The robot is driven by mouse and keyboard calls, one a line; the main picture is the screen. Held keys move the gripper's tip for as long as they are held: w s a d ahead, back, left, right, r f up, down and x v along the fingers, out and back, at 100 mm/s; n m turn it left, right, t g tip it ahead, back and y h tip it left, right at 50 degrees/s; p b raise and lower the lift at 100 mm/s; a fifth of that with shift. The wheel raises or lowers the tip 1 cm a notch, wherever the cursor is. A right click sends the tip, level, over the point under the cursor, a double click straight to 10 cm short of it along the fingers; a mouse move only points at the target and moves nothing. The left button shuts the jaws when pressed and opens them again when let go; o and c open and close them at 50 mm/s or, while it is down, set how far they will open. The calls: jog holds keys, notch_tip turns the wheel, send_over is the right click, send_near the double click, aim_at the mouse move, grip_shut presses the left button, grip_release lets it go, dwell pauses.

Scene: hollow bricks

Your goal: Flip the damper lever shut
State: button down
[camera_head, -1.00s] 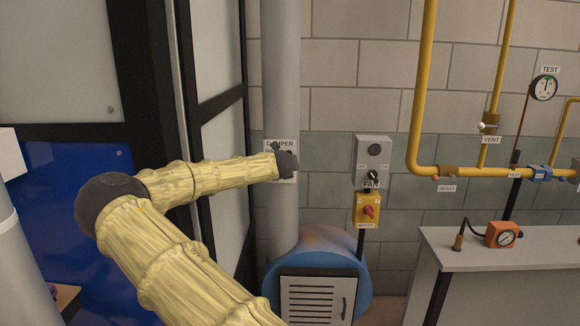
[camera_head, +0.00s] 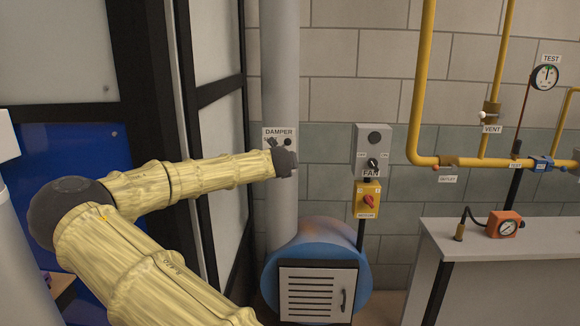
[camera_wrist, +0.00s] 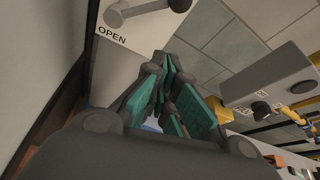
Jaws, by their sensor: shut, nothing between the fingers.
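The damper plate (camera_head: 280,132) is a pale panel on the grey vertical duct, under a DAMPER label. It also shows at the top of the wrist view (camera_wrist: 108,58), with the word OPEN near its corner. The dark damper lever (camera_wrist: 148,8) shows there as a bar with rounded ends, cut by the top edge. In the head view, dark parts of the lever (camera_head: 273,143) show just above my gripper. My gripper (camera_head: 288,172) is in front of the plate's lower part and hides it. In the wrist view my gripper's fingers (camera_wrist: 167,65) are shut and empty, apart from the lever.
A grey fan box (camera_head: 373,140) and a yellow motor switch (camera_head: 367,200) stand right of the duct. A blue round housing (camera_head: 360,280) is below. Yellow pipes (camera_head: 420,80) and a bench (camera_head: 500,238) are further right. A dark-framed cabinet (camera_head: 218,95) stands close on the left.

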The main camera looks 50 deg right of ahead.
jog(key=v, duration=0.2)
jog(key=shift+s+a, duration=0.15)
jog(key=shift+a, duration=0.05)
dwell(0.5)
jog(key=s+a+f+m+g+y, duration=0.1)
jog(key=s+a+f+m, duration=0.25)
jog(key=f, duration=0.85)
jog(key=s+a+f+m+g+y, duration=0.1)
jog(key=s+a+f+m+y, duration=0.25)
jog(key=f, duration=0.75)
jog(key=s+a+f+m+g, duration=0.1)
jog(key=s+a+f+m, duration=0.4)
jog(key=f, duration=0.7)
jog(key=s+a+f+m+g+y, duration=0.25)
jog(key=s+a+f+m, duration=0.35)
jog(key=s+a+f, duration=0.65)
jog(key=s+a+f+m+y, duration=0.1)
jog(key=s+a+f+m, duration=0.1)
jog(key=a, duration=0.8)
jog(key=s+a+f+m+g+y, duration=0.1)
jog(key=s+a+m, duration=0.3)
jog(key=a, duration=0.6)
jog(key=s+a+f+m+y, duration=0.2)
jog(key=s+a, duration=0.4)
jog(key=a, duration=0.4)
jog(key=shift+s+f+m+g+y+p, duration=0.3)
jog(key=shift+f+m+g+y, duration=0.1)
jog(key=shift+f+m, duration=0.45)
